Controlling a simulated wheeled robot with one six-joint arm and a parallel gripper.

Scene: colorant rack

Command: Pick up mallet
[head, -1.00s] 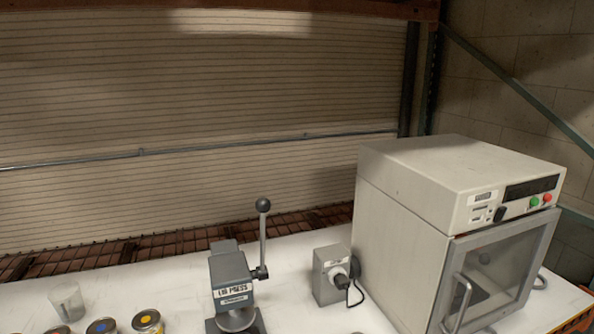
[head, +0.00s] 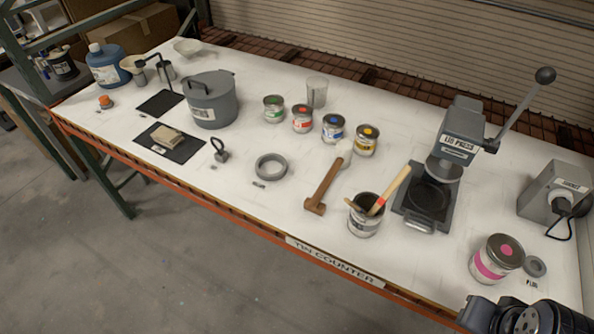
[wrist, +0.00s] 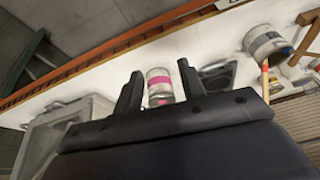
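The mallet (head: 325,187) lies on the white counter in the middle of the head view. It is brown and wooden, with a short crosspiece at its near end and a pale part by its far end. Part of it also shows at the right edge of the wrist view (wrist: 303,52). My gripper (wrist: 160,70) is open, with two dark fingers apart and nothing held. A pink-banded tin (wrist: 160,86) shows beyond and between the fingers, apart from them. In the head view my dark arm is at the lower right corner, far from the mallet.
An open tin (head: 364,222) with a stick and brush stands right of the mallet. The press (head: 455,150) is further right, with the pink-banded tin (head: 489,265) in front. A grey ring (head: 271,167) lies left. Several colour tins stand behind. The counter's front edge (head: 270,230) is near.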

